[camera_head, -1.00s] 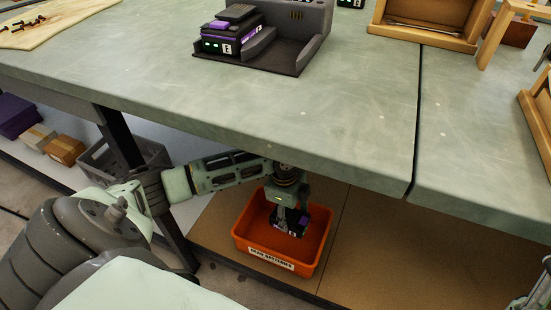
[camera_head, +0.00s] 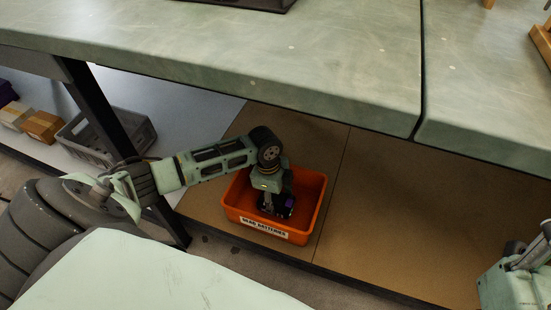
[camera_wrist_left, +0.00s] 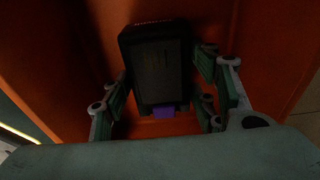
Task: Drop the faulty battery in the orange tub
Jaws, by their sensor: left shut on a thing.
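The orange tub (camera_head: 309,205) stands on the brown lower shelf under the bench, with a "DEAD BATTERIES" label on its front. My left gripper (camera_head: 274,207) reaches down inside the tub. It is shut on a black battery (camera_head: 288,208) with a purple part. In the left wrist view the battery (camera_wrist_left: 158,65) sits between the fingers of the left gripper (camera_wrist_left: 160,100), with the tub's orange walls (camera_wrist_left: 270,40) around it. I cannot tell whether the battery touches the tub floor. Part of my right arm shows at the right edge; its fingertips are not clear.
The green bench top (camera_head: 300,60) overhangs the shelf. A dark bench leg (camera_head: 105,120) stands left of the tub. A grey crate (camera_head: 110,130) and cardboard boxes (camera_head: 42,125) sit further left. The brown shelf (camera_head: 400,210) right of the tub is clear.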

